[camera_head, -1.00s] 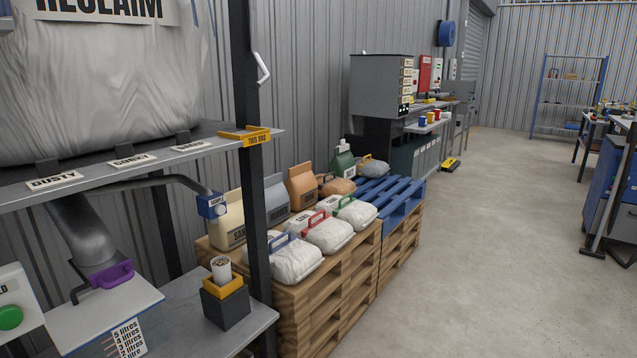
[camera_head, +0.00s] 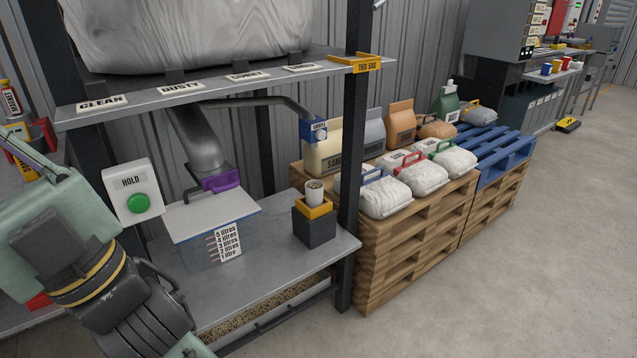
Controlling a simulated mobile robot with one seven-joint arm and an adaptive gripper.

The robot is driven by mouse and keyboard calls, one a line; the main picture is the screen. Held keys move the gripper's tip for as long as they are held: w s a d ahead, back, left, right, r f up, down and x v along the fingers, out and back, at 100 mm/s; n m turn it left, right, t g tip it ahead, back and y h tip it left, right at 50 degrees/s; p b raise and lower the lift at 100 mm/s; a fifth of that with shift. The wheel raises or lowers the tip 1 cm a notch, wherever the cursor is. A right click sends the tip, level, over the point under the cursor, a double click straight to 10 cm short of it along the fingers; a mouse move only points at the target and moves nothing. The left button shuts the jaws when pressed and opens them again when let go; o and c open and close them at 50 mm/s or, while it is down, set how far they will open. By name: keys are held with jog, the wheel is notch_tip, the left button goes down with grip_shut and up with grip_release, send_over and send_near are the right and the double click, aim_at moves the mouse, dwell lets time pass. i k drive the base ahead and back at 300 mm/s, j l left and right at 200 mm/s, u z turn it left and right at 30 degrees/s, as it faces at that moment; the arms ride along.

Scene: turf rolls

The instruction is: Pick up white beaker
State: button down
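The white beaker (camera_head: 314,192) stands upright on a dark block with a yellow top (camera_head: 314,223), at the right end of the grey lower shelf. It seems to hold something brownish. My arm shows at the lower left, well apart from the beaker. My gripper itself is out of the picture or hidden.
A clear tub with a litre scale (camera_head: 230,243) and a hold box with a green button (camera_head: 139,203) stand left of the beaker. A black rack post (camera_head: 352,180) rises close to its right. Bags stand on wooden pallets (camera_head: 400,225).

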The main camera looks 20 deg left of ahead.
aim_at(313, 188)
jog(key=u, duration=2.75)
jog(key=z, duration=2.2)
jog(key=i+l+z, duration=0.2)
jog(key=z, duration=0.3)
jog(key=i+l+z, duration=0.15)
jog(key=z, duration=0.35)
jog(key=i+j, duration=0.05)
jog(key=i, duration=0.05)
